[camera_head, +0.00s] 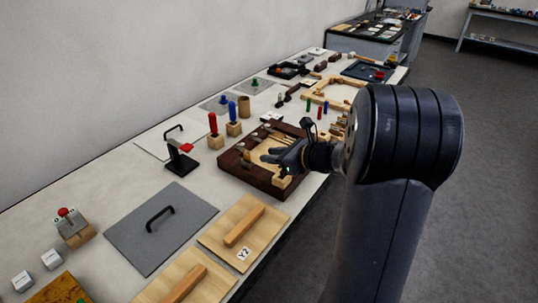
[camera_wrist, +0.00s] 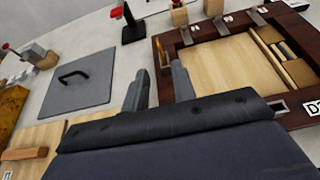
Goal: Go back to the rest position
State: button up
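My thick dark arm fills the right of the head view and hides part of the table's edge.
A black stand with a red top (camera_head: 180,163) and wooden blocks with red and blue pegs (camera_head: 234,128) stand beyond. Dark floor (camera_head: 480,130) at right is clear.

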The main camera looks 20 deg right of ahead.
jog(key=x, duration=1.2)
jog(key=shift+a, duration=0.1)
jog(key=shift+r+p, duration=0.3)
jog(key=shift+r, duration=0.75)
jog(key=shift+f, duration=0.1)
